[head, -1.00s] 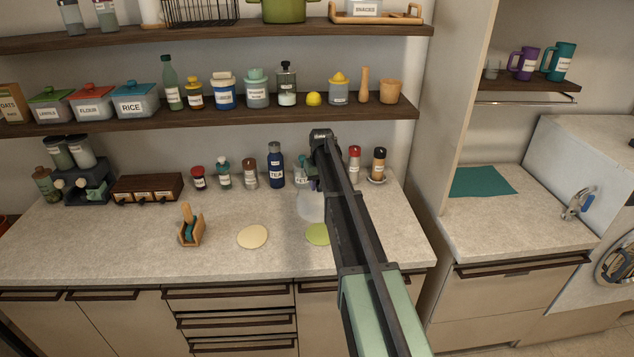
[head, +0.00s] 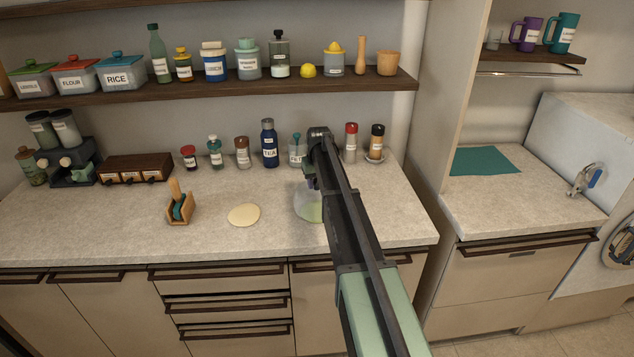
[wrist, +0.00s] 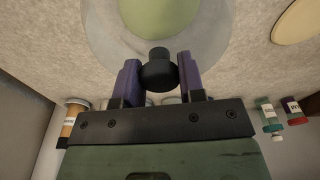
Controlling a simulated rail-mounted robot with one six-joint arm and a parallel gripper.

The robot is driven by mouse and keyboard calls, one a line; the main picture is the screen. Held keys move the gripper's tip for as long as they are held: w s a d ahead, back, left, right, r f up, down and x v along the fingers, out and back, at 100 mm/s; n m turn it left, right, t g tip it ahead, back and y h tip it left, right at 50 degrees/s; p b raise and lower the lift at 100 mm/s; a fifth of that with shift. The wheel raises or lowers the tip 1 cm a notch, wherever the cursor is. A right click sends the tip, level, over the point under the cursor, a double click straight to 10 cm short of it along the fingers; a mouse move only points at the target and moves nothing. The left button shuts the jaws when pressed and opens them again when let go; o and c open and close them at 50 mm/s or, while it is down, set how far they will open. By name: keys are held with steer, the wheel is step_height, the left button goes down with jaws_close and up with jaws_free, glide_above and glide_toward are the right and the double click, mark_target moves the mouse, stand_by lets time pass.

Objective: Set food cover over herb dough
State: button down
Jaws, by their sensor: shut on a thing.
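The clear food cover (head: 302,200) is a see-through dome, partly hidden behind my arm in the head view. The green herb dough (head: 312,213) shows through it. In the wrist view the cover's round wall (wrist: 100,30) surrounds the green dough (wrist: 158,14), with the top of the picture cutting both off. My gripper (wrist: 158,72) has its two purple fingers shut on the cover's dark knob (wrist: 158,68). I cannot tell whether the cover's rim touches the counter.
A plain pale dough round (head: 244,214) lies to the left on the counter (head: 120,225). A wooden holder (head: 180,206) stands further left. Several bottles and jars, including a blue bottle (head: 269,143), line the back. The counter's front edge is clear.

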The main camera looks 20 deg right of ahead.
steer(key=shift+f+b, duration=0.6)
steer(key=shift+f, duration=0.45)
steer(key=shift+f, duration=0.2)
steer(key=c, duration=0.6)
jaws_free()
steer(key=shift+c, duration=0.2)
step_height(320, 180, up, 8)
steer(key=p, duration=0.7)
steer(key=shift+r+p, duration=0.15)
steer(key=shift+p, duration=0.25)
